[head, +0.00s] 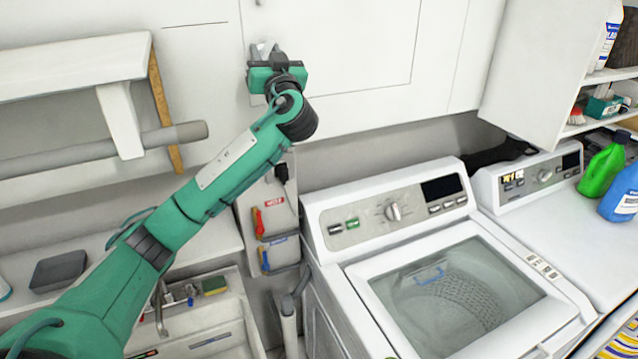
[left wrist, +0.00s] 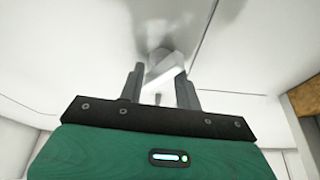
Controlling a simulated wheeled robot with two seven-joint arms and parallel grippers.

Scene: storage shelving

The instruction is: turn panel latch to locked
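The panel (head: 345,45) is a pale rectangle outlined on the white wall at the top of the head view. Its latch shows in the left wrist view as a pale grey-white handle (left wrist: 163,72) on a round base. My left gripper (head: 264,48) is raised to the panel's left edge. In the left wrist view its two dark fingers (left wrist: 160,84) stand apart, one on each side of the handle. The right finger is close to the handle; I cannot tell whether it touches. The gripper's body hides most of the latch in the head view. My right gripper is not in view.
A white shelf (head: 75,68) with a wooden end strip and a grey pipe (head: 100,150) are left of my arm. A washer (head: 400,207) stands below, right of the arm. Red and blue valve handles (head: 258,222) are under the wrist. Bottles (head: 603,166) stand at right.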

